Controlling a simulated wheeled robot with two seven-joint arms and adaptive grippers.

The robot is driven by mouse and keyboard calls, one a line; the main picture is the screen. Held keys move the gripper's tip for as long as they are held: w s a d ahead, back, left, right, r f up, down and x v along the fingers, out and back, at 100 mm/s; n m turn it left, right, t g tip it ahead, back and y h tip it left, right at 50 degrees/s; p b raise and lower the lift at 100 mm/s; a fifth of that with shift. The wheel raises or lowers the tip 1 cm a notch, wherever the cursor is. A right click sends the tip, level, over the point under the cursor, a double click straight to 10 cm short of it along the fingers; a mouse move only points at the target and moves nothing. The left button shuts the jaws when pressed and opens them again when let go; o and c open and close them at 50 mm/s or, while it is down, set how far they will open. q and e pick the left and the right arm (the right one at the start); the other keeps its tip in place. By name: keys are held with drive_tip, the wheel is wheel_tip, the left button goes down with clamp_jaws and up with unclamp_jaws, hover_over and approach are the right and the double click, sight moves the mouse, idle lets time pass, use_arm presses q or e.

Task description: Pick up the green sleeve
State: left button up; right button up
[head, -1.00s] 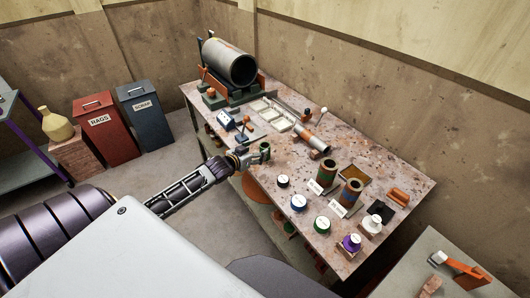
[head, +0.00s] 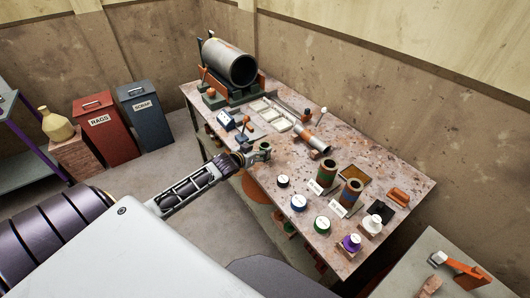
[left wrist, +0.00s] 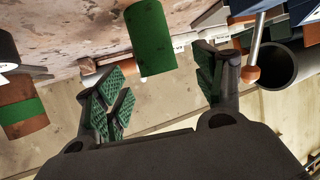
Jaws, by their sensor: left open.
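The green sleeve (head: 265,147) is a small dark green cylinder standing near the table's front edge in the head view. In the left wrist view, which looks upside down, the green sleeve (left wrist: 151,38) shows at the top centre, in the gap ahead of the fingers. My left gripper (head: 256,155) is right beside the sleeve in the head view. In the left wrist view my left gripper (left wrist: 164,68) is open, with a green-padded finger on either side of the sleeve's line. I cannot tell whether the fingers reach around it. My right gripper is not in view.
On the worktable (head: 235,167), a large grey pipe (head: 229,63) lies on a stand at the back. Two upright brown pipes with colored bands (head: 327,172) and several round pots (head: 298,202) stand to the right. A thin pipe (head: 312,138) lies behind the sleeve.

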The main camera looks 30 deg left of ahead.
sight(263, 148)
use_arm(q)
drive_tip(key=shift+x, duration=2.5)
drive_tip(key=shift+d, duration=0.15)
drive_tip(key=c, duration=1.4)
drive_tip(key=shift+r, duration=0.1)
drive_tip(key=shift+r, duration=5)
